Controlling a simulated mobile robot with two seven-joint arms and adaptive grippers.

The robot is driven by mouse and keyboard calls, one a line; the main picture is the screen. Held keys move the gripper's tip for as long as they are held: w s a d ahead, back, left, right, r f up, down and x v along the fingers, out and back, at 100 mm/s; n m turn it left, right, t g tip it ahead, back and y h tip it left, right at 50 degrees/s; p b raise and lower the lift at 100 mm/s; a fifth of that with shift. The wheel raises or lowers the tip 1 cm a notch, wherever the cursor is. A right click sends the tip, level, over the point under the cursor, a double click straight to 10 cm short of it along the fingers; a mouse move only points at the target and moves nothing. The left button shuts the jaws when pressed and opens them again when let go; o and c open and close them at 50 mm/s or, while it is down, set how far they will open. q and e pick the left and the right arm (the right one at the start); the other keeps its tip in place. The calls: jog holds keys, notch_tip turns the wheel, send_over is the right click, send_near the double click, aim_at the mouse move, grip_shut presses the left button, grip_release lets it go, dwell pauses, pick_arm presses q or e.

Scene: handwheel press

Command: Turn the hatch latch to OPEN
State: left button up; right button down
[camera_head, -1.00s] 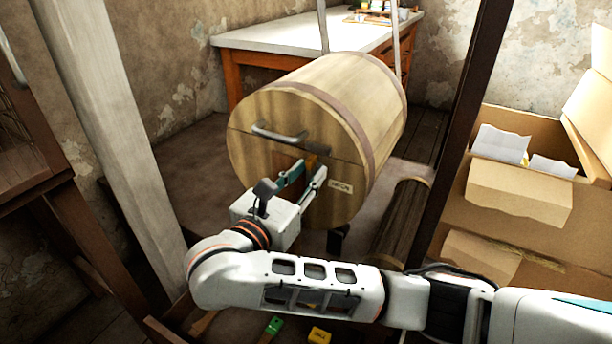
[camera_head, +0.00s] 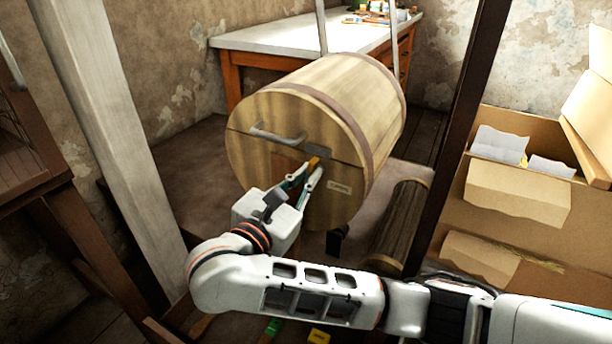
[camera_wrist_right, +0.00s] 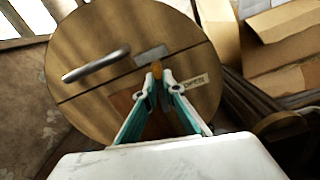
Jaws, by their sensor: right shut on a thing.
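The wooden barrel (camera_head: 350,95) lies on its side with its round end facing me. A grey bar handle (camera_head: 277,134) is on its upper half. The small orange-yellow latch (camera_head: 313,163) is on the end face near the seam, and it shows upright between the fingertips in the wrist view (camera_wrist_right: 156,70). My right gripper (camera_head: 305,172) is shut on the latch, its fingers hiding the lower part. A label reading OPEN (camera_wrist_right: 195,82) is just right of the fingers. A grey metal plate (camera_wrist_right: 150,53) is just above the latch. My left gripper is not in view.
A dark post (camera_head: 465,130) stands right of the barrel, with open cardboard boxes (camera_head: 525,190) beyond it. A pale post (camera_head: 110,130) stands at left. A white-topped table (camera_head: 285,35) is behind. Green (camera_head: 273,327) and yellow (camera_head: 318,336) blocks lie below my arm.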

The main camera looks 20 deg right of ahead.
jog(key=shift+s+d+f+m, duration=0.1)
jog(key=shift+s+f+m, duration=0.1)
jog(key=shift+m, duration=2.4)
jog(key=shift+s+d+f+m, duration=0.1)
jog(key=shift+f+m, duration=0.1)
jog(key=shift+m, duration=2.4)
jog(key=shift+s+d+f+m, duration=0.1)
jog(key=shift+f+m, duration=0.1)
jog(key=shift+m, duration=2.4)
jog(key=c, duration=2.2)
grip_release()
jog(key=shift+o, duration=0.2)
